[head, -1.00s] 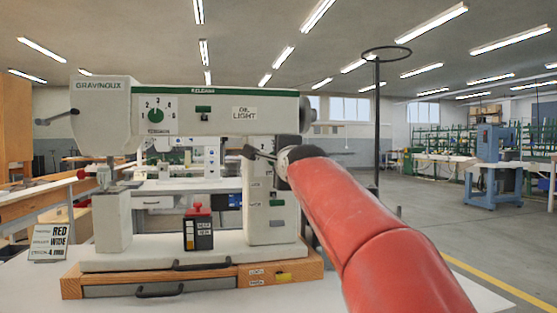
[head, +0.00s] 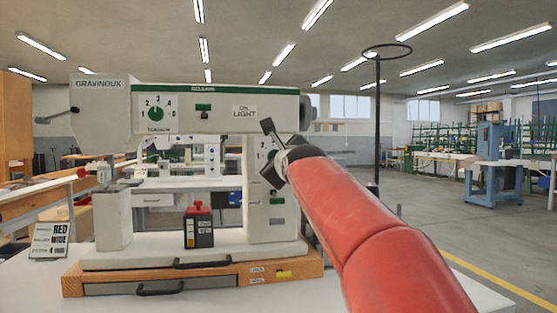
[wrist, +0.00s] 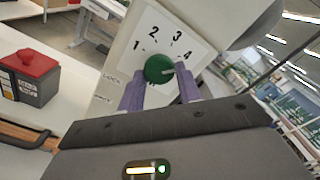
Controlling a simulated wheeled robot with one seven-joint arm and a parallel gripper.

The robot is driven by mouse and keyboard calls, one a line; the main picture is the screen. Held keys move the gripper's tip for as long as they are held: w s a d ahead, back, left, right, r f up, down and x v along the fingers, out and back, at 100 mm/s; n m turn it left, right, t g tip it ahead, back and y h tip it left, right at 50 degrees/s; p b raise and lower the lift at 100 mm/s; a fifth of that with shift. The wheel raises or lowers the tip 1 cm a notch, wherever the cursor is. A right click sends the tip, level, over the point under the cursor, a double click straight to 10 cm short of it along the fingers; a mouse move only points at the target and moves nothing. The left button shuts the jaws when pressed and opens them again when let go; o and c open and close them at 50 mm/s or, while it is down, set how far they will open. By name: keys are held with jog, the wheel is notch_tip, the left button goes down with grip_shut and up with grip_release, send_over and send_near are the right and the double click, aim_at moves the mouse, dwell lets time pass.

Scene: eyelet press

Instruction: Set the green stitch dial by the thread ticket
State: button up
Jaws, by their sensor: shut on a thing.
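The green stitch dial (wrist: 159,68) sits on a white plate (wrist: 146,40) marked 1, 2, 3 and 4 in the wrist view. My gripper's two purple fingers (wrist: 160,82) close on either side of the dial. A pale mark on the dial appears to point toward the 4. In the head view, the dial (head: 271,155) is partly hidden by my gripper on the machine's right pillar (head: 277,228). The thread ticket (head: 50,240) stands at the left. It reads RED and WIDE; a lower line seems to hold a 4, but is too small to read surely.
Another green dial (head: 156,113), on a plate numbered 1 to 5, is on the machine's upper arm (head: 215,120). A red-topped dark box (head: 199,228) stands on the machine's bed. A wooden base with a drawer (head: 195,283) lies below. Open floor lies to the right.

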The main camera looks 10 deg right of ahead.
jog(key=shift+f, duration=0.15)
dwell(0.3)
jog(key=o, duration=0.9)
jog(key=shift+s, duration=0.1)
jog(key=s+b, duration=0.2)
jog(key=s, duration=0.5)
jog(key=shift+s, duration=0.35)
